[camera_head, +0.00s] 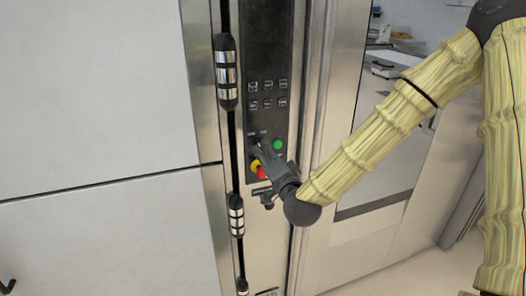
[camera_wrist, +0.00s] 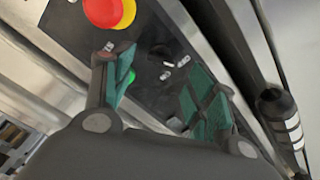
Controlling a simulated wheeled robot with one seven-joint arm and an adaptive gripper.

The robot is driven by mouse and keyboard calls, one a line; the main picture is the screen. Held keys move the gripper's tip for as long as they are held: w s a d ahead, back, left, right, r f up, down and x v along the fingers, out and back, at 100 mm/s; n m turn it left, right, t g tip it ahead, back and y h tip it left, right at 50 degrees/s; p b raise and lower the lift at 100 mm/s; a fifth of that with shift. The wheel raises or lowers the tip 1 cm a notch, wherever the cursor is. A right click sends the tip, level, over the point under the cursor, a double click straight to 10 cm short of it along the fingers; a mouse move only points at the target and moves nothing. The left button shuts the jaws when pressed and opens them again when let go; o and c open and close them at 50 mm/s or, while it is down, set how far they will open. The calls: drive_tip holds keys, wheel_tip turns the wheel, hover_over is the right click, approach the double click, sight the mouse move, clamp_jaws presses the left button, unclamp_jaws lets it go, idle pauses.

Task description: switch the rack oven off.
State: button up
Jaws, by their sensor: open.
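The rack oven's dark control panel (camera_head: 266,50) is upright in the head view. Small pale control parts (camera_wrist: 167,74) show between the fingers. The red button (camera_wrist: 103,10) is at the top left. Contact cannot be told.
A tall black bar with metal bands (camera_head: 227,75) runs just left of the panel; its banded part also shows at the right of the wrist view (camera_wrist: 280,115). Rows of small keys (camera_head: 266,94) sit higher on the panel. Pale flat panels (camera_head: 95,90) fill the left.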

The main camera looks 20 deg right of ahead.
drive_tip(key=s, duration=0.6)
drive_tip(key=shift+s+d, duration=0.15)
drive_tip(key=shift+s, duration=0.15)
drive_tip(key=shift+f, duration=0.1)
drive_tip(key=s+a+f+n+g+y, duration=0.1)
drive_tip(key=s+a+f+n+g, duration=0.25)
drive_tip(key=f, duration=1.05)
drive_tip(key=s+f+n+g, duration=0.2)
drive_tip(key=s+f+g, duration=0.4)
drive_tip(key=f, duration=0.8)
drive_tip(key=s+d+f+n+g, duration=0.1)
drive_tip(key=s+f+g, duration=0.3)
drive_tip(key=s+f, duration=0.6)
drive_tip(key=s+d+f+n+g+h, duration=0.1)
drive_tip(key=s+f+n+g, duration=0.3)
drive_tip(key=s+f, duration=0.5)
drive_tip(key=s, duration=0.8)
drive_tip(key=shift+d+f+h, duration=0.3)
drive_tip(key=shift+d+f, duration=0.05)
drive_tip(key=shift+d, duration=0.05)
